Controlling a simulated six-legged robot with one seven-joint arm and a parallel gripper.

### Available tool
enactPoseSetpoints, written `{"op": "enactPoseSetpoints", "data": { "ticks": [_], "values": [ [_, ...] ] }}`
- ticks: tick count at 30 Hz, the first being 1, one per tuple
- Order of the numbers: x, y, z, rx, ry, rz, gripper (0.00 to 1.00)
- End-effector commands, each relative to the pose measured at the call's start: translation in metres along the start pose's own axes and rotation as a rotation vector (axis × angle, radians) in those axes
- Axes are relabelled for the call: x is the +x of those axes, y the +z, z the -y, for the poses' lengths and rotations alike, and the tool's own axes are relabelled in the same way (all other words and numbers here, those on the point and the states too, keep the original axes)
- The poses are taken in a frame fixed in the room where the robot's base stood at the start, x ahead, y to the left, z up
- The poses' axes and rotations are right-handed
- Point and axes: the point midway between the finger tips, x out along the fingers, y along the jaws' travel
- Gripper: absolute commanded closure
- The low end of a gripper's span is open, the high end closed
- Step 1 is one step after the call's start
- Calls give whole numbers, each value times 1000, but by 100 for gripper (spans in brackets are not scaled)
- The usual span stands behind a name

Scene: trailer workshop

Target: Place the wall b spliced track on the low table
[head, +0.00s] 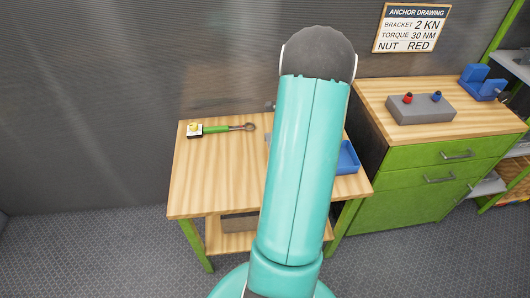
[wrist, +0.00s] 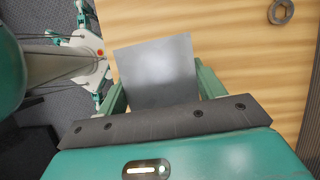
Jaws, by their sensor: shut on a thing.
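My gripper (wrist: 160,90) shows in the wrist view, with its green fingers shut on a flat, plain grey piece (wrist: 157,70), which I take to be the wall b spliced track. Only its smooth grey face shows; I cannot see any splice or marking. The low table (head: 215,175) has a pale wooden top and green legs. Its top (wrist: 235,50) lies beneath the held piece in the wrist view; I cannot tell whether they touch. In the head view my teal arm reaches over the table and hides the gripper and the piece.
A green cabinet (head: 424,190) bears a grey block (head: 421,110). The table's front left is bare.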

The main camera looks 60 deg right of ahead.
Motion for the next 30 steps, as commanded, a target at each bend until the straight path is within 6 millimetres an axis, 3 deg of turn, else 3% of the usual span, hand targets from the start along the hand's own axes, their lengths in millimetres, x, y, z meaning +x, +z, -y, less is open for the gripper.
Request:
{"op": "enactPoseSetpoints", "data": {
  "ticks": [4,8,18,24,30],
  "values": [
    [-1,-9,-2,50,-21,1,59],
    [12,2,4,50,-21,2,59],
    [69,52,35,49,-19,2,59],
    [112,62,46,49,-20,2,59],
    [126,65,52,51,-23,0,59]
  ]
}}
